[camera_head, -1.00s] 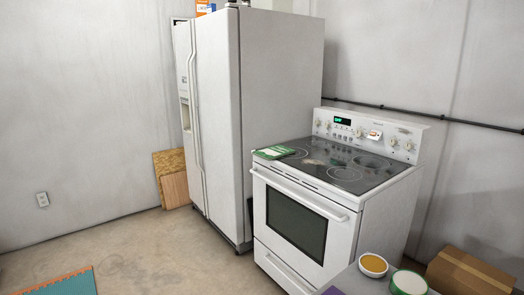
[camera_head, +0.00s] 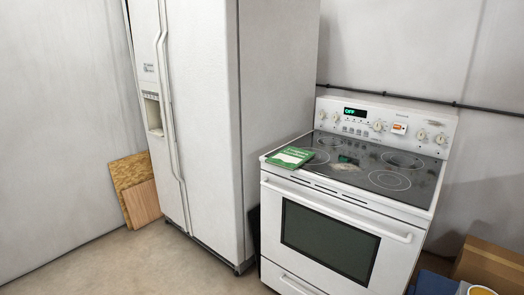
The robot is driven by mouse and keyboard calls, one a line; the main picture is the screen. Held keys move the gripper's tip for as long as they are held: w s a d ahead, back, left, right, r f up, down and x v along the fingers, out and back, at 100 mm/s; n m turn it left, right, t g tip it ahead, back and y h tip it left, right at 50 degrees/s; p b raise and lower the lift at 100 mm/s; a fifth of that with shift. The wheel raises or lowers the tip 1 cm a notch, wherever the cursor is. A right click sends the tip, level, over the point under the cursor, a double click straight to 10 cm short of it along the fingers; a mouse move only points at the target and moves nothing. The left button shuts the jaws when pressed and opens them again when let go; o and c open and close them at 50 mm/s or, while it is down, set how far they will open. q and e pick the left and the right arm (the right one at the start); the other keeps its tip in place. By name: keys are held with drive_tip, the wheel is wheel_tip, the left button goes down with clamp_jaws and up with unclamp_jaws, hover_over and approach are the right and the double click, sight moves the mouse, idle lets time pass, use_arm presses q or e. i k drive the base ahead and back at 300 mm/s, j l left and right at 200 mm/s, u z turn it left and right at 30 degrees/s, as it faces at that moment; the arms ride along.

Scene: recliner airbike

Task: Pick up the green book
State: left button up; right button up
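The green book (camera_head: 290,157) lies flat at the front left corner of the stove's black glass cooktop (camera_head: 362,172), close to the front edge. Its cover is green with a pale patch. Neither of my grippers shows in the head view.
The white stove (camera_head: 330,239) stands right of a tall white fridge (camera_head: 208,110). Wood boards (camera_head: 138,192) lean on the wall at left. The floor before the fridge is clear.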

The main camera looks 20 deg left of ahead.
sight(290, 158)
drive_tip(key=i+j, duration=0.35)
drive_tip(key=i+j+u, duration=0.1)
drive_tip(key=i+j, duration=0.2)
drive_tip(key=i, duration=0.25)
drive_tip(key=i+j, duration=0.3)
drive_tip(key=i, duration=0.15)
drive_tip(key=j+u, duration=0.05)
